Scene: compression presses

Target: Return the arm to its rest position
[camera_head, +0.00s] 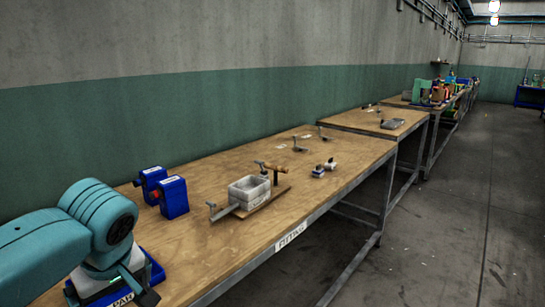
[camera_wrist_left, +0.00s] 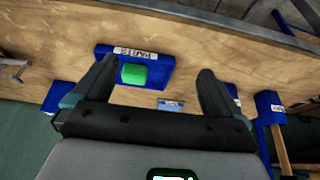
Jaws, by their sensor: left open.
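My left arm comes in from the left in the head view, its teal wrist over the near end of the wooden bench. The left gripper (camera_wrist_left: 156,66) shows in the left wrist view with its two dark fingers spread apart and nothing held between them. Beyond the fingers, a green block (camera_wrist_left: 133,74) lies on a blue labelled tray (camera_wrist_left: 160,62) on the bench. In the head view the blue tray (camera_head: 156,274) is partly hidden under my wrist, and the fingertips are hard to make out. My right gripper is in neither view.
Two blue boxes (camera_head: 172,197) stand on the bench (camera_head: 225,258) beyond my wrist. A grey press box (camera_head: 249,192) with a lever and wooden handle is farther along. Small fittings lie past it. More benches line the wall, and the floor (camera_head: 450,230) at right is clear.

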